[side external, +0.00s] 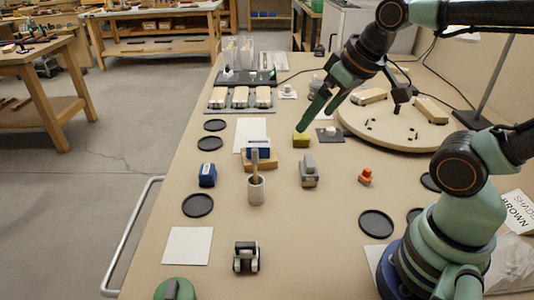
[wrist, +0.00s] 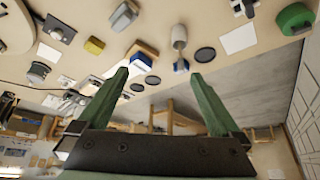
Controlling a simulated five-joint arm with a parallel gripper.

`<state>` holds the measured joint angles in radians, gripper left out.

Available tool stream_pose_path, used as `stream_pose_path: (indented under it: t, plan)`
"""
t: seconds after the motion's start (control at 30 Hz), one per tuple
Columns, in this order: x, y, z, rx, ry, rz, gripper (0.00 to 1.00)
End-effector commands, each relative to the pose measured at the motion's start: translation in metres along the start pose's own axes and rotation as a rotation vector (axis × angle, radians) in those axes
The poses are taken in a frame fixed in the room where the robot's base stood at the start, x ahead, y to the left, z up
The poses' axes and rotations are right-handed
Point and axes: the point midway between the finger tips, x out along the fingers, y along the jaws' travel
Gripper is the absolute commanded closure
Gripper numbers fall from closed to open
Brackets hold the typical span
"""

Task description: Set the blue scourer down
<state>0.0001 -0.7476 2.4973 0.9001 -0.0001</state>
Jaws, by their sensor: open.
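My gripper (side external: 316,118) is open and empty, reaching down over the far middle of the bench. Its two green fingers stand wide apart in the wrist view (wrist: 158,74). A blue and white block (side external: 258,144), seemingly the blue scourer, rests on a wooden block (side external: 258,164); it also shows in the wrist view (wrist: 140,63), near one fingertip in the picture. A second blue block (side external: 207,175) with a pale mark stands on the bench to the left. A yellow block (side external: 301,140) lies just below the fingertips in the side view; contact cannot be told.
A grey cup (side external: 256,190) with a handle in it stands in front of the wooden block. A grey and white item (side external: 309,171) and an orange piece (side external: 366,176) are to its right. A round wooden board (side external: 390,140) is behind. The bench's front middle is fairly clear.

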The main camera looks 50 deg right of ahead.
Motion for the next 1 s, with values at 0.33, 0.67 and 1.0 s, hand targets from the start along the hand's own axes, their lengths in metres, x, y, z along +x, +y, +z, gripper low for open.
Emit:
stream_pose_path:
  t: [0.33, 0.67, 1.0]
  plan:
    - [0.005, -0.008, -0.031, -0.018, -0.065, -0.011, 1.0]
    - [0.044, -0.03, -0.095, -0.063, -0.202, -0.029, 1.0]
    - [0.121, -0.061, -0.137, -0.11, -0.341, -0.039, 1.0]
